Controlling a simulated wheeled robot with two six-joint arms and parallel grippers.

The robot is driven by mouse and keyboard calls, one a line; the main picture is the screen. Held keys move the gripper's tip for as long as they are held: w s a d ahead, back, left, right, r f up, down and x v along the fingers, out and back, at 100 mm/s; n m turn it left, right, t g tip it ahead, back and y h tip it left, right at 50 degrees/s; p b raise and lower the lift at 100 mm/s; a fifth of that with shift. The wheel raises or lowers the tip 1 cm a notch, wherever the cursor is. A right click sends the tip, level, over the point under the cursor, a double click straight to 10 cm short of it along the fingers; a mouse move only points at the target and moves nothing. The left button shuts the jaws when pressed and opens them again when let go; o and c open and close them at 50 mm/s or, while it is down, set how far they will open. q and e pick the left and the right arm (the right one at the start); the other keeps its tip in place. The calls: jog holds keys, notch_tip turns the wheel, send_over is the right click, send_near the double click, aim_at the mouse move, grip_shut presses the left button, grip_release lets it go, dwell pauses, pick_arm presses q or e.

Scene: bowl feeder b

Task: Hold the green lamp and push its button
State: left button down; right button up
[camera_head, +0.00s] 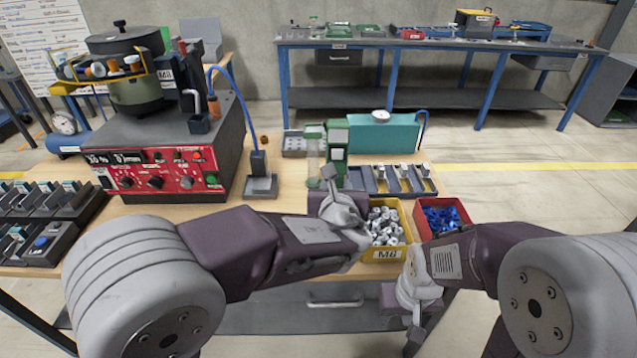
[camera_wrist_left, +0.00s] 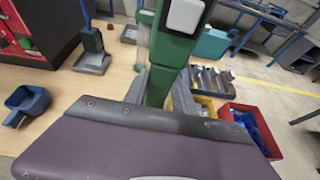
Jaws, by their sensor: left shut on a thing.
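The green lamp (camera_head: 337,136) stands upright near the table's middle, a dark green body with pale square faces. In the left wrist view the lamp (camera_wrist_left: 170,58) rises between my fingers, with a white square button (camera_wrist_left: 185,15) in a dark frame near its top. My left gripper (camera_head: 331,178) is shut on the lower part of the lamp; in the wrist view its fingers (camera_wrist_left: 158,88) lie on either side. The lamp's foot is hidden. My right gripper (camera_head: 416,318) hangs low at the table's front edge, apart from the lamp; its jaw opening is unclear.
A yellow bin of metal parts (camera_head: 388,254) and a red bin of blue parts (camera_head: 422,234) stand right of the lamp. A clear greenish cylinder (camera_head: 313,150) is close on its left. The red-fronted feeder (camera_head: 150,177) stands left.

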pick_arm(q)
jog(key=shift+d, duration=0.1)
jog(key=shift+w+a+b, duration=0.25)
jog(key=shift+a+b, duration=0.1)
jog(key=shift+a, duration=0.25)
jog(key=w+a+b, duration=0.3)
jog(key=w+a, duration=0.1)
jog(key=a, duration=0.5)
jog(key=shift+w+a, duration=0.15)
jog(key=shift+w, duration=0.05)
dwell(0.6)
notch_tip(320, 180, down, 11)
jog(key=b, duration=1.2)
dwell(1.8)
jog(key=c, duration=1.7)
grip_release()
grip_shut()
